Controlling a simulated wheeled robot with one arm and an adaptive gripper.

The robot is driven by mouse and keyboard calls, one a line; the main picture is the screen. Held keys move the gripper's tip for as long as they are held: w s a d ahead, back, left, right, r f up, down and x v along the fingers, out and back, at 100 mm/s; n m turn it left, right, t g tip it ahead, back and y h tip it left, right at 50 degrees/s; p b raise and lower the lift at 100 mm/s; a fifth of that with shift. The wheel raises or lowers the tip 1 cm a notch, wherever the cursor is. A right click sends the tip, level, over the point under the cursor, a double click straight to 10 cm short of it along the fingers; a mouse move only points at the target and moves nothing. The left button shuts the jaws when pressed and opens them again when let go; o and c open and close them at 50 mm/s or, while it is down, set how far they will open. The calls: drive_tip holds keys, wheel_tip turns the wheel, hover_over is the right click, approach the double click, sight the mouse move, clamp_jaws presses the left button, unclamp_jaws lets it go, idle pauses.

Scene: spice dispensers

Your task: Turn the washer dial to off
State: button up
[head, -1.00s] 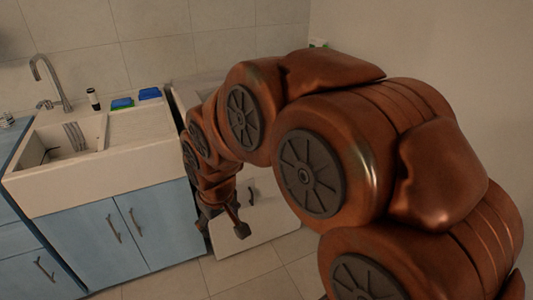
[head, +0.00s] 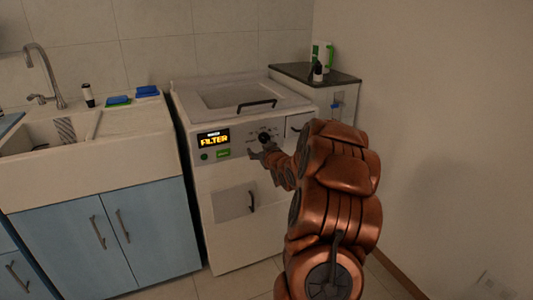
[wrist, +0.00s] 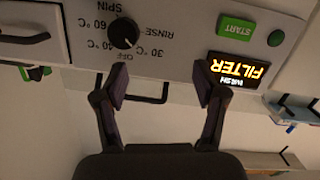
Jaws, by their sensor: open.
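The black round washer dial (head: 265,138) is on the washer's white front panel, right of the lit display. In the wrist view, which is upside down, the dial (wrist: 124,33) has labels SPIN, 60 °C, 40 °C, 30 °C, RINSE and OFF around it. My gripper (head: 262,153) is in front of the panel, just below the dial. In the wrist view my gripper (wrist: 161,85) is open and empty, with the dial beyond the left fingertip and no visible contact. The display (wrist: 238,70) reads FILTER.
A green START button (wrist: 236,28) and a round green button (wrist: 275,38) sit by the display. The washer (head: 245,230) stands between a sink cabinet (head: 110,240) and a dark-topped side cabinet (head: 325,74). The floor in front is clear.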

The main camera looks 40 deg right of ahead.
drive_tip(key=t+h+b, duration=0.1)
drive_tip(key=t+b, duration=0.1)
approach(265, 140)
drive_tip(key=w, duration=0.1)
drive_tip(key=shift+d+x, duration=0.1)
drive_tip(key=shift+x, duration=1.9)
drive_tip(key=shift+d+x, duration=0.15)
drive_tip(key=shift+x, duration=1.8)
drive_tip(key=shift+s+f, duration=0.1)
drive_tip(key=shift+c, duration=0.2)
drive_tip(key=c, duration=1.1)
drive_tip(key=shift+p, duration=0.3)
